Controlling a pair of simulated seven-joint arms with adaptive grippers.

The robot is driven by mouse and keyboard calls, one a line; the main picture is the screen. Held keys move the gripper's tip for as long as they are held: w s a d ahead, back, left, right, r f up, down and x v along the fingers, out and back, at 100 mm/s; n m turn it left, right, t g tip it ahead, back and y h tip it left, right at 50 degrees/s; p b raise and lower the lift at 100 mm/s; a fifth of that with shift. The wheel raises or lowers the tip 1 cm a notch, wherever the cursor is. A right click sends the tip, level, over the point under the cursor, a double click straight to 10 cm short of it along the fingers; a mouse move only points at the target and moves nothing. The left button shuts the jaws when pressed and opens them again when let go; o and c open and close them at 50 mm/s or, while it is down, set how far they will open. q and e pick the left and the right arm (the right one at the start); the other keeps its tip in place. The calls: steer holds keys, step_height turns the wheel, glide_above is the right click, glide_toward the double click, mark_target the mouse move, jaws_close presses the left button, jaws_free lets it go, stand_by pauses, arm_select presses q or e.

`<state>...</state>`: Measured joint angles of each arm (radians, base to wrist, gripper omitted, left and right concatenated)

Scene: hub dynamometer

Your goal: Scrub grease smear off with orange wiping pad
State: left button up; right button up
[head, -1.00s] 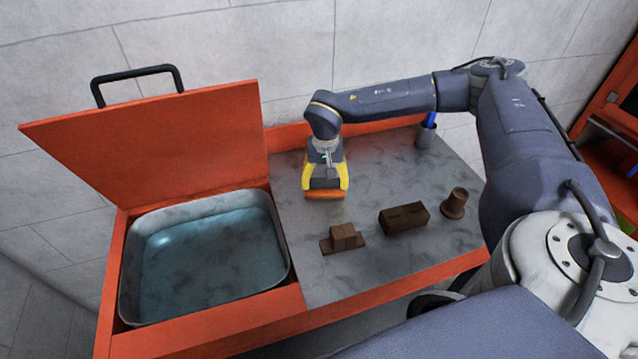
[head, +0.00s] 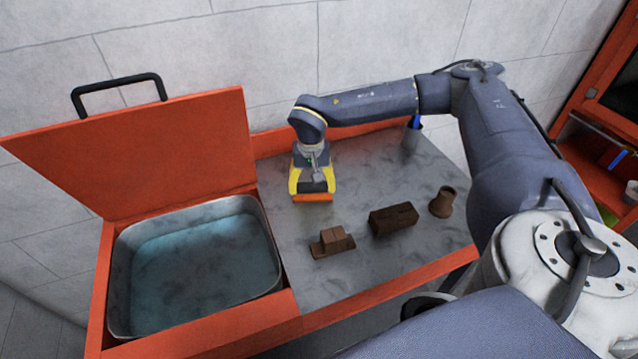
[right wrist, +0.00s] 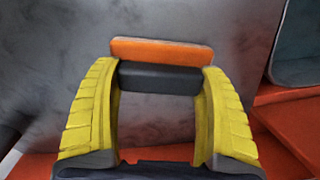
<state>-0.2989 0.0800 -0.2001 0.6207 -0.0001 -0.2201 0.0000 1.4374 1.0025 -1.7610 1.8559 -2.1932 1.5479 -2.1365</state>
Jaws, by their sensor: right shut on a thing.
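My right gripper (head: 312,190) has yellow fingers and is shut on the orange wiping pad (head: 312,198), over the back left part of the grey worktop. In the right wrist view the pad (right wrist: 162,52) shows an orange layer and a dark grey block, with the block between the yellow fingertips (right wrist: 160,85). I cannot tell whether the pad touches the worktop. I cannot make out a distinct grease smear; the worktop (head: 345,285) has mottled dark patches all over. My left gripper is not in view.
Left of the worktop is a basin (head: 272,225) of bluish liquid, its orange lid (head: 150,150) raised. Brown parts stand in front: a stepped block (head: 333,241), a rectangular block (head: 393,218) and a flared cylinder (head: 443,202). A grey cup (head: 411,138) with a blue item stands at the back right.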

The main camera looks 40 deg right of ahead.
steer(key=shift+w+a, duration=0.25)
steer(key=shift+a, duration=0.75)
steer(key=shift+w+a, duration=0.25)
steer(key=shift+a, duration=0.75)
steer(key=shift+w+a, duration=0.25)
steer(key=shift+a, duration=0.75)
steer(key=shift+w+a+r, duration=0.1)
steer(key=shift+r, duration=0.05)
step_height(320, 180, up, 2)
steer(key=shift+r, duration=2.9)
